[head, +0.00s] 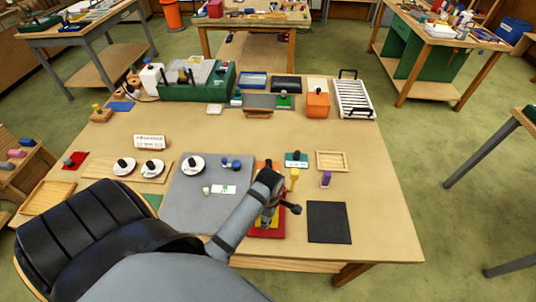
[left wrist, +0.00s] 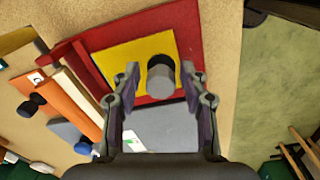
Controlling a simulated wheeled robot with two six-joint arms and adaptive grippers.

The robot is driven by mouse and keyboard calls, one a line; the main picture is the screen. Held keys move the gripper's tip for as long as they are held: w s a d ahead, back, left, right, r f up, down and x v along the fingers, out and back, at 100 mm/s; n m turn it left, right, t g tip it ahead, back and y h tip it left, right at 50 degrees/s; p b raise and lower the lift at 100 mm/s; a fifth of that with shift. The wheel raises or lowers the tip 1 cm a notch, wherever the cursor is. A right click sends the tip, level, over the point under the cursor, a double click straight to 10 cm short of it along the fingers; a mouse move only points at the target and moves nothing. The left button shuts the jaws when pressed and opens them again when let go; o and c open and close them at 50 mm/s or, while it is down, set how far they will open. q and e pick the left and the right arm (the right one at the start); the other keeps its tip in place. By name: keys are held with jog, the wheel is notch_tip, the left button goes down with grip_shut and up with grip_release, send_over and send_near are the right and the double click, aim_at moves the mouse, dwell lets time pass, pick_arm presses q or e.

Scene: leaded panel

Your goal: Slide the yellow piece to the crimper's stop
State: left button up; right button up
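The yellow piece (left wrist: 120,55) is a flat plate with a grey, dark-sided round knob (left wrist: 161,74) standing on it. It lies on a red base (left wrist: 205,50), which has a raised red bar along the left in the left wrist view. In the head view the red base (head: 265,234) is at the table's front, mostly behind my arm. My left gripper (left wrist: 160,82) is open, its fingers on either side of the knob with small gaps showing. In the head view the left gripper (head: 271,205) covers most of the yellow piece. My right gripper is out of view.
A grey mat (head: 190,205) lies left of the red base, and a black square pad (head: 329,222) lies right. A yellow upright part (head: 294,177), a purple piece (head: 326,179) and a wooden tray (head: 332,160) stand nearby. A green toolbox (head: 205,90) is farther back.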

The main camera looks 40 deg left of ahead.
pick_arm(q)
jog(key=shift+o, duration=0.4)
notch_tip(320, 180, up, 8)
jog(key=shift+d+f, duration=0.15)
jog(key=shift+f, duration=0.1)
jog(key=shift+s, duration=0.1)
